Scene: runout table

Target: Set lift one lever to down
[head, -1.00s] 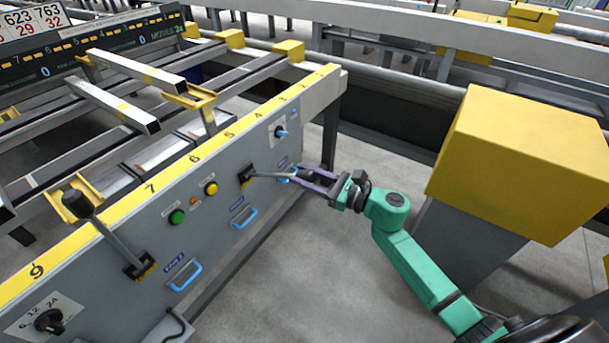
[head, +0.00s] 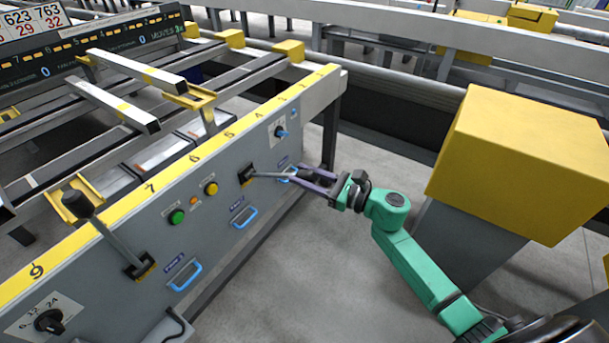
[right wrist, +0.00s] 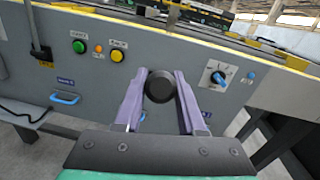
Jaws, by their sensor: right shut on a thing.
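A lever with a grey shaft (head: 268,175) sticks out from a black and yellow slot on the grey panel, to the right of the yellow button. Its shaft lies nearly level, pointing out toward my right gripper (head: 318,180). The gripper's purple fingers are shut on the lever's black knob, which shows end-on between them in the right wrist view (right wrist: 160,88). A second lever (head: 120,243) with a black knob stands tilted upward at the left of the panel. I cannot read which lever is labelled lift one. My left gripper is not in view.
Green (head: 176,217) and yellow (head: 211,188) buttons, blue handles (head: 186,275) and a blue rotary knob (head: 281,132) are on the panel (head: 215,235). A large yellow box (head: 520,160) stands at the right. Open floor lies between it and the panel.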

